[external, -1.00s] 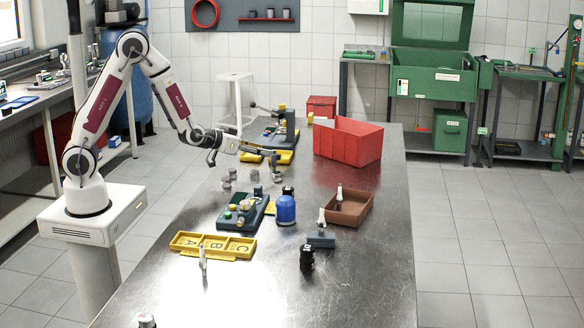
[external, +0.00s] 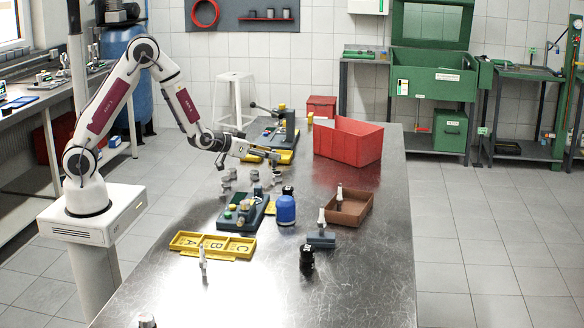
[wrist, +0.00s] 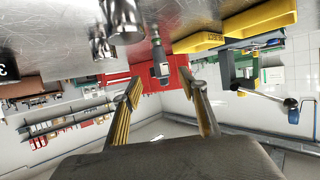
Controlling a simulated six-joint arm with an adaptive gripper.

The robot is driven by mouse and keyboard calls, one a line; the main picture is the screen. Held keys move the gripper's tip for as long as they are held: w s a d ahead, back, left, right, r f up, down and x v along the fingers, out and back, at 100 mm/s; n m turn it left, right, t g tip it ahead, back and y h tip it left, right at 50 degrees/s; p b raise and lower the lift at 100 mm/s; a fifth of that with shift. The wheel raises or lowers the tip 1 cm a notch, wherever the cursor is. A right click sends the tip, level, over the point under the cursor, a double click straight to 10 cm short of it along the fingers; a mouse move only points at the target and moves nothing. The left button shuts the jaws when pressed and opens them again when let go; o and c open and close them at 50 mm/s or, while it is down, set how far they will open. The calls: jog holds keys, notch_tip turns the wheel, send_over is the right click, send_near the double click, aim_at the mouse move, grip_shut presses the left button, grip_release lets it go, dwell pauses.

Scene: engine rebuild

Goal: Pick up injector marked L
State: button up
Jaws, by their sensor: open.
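My gripper (external: 272,156) is open above the far part of the steel table, beside a yellow tray. In the wrist view its two fingers (wrist: 165,92) stand apart. A slender grey part (wrist: 159,56) shows between and beyond them, apart from the fingers; I cannot tell whether it is an injector. Pale injector-like parts stand upright: one (external: 203,262) before the lettered yellow tray, one (external: 321,218) at a grey block, and one (external: 339,197) in the brown box. No L mark is legible on any of them.
Metal cylinders (wrist: 124,22) stand close to the fingers. The far yellow tray (wrist: 213,41), red bin (external: 345,142), lettered yellow tray (external: 237,256), blue-grey fixture (external: 236,221), blue canister (external: 286,210) and brown box (external: 355,218) surround the work area. The near right table is mostly clear.

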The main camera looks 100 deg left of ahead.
jog(key=shift+x, duration=1.55)
jog(key=shift+f, duration=0.15)
jog(key=c, duration=1.2)
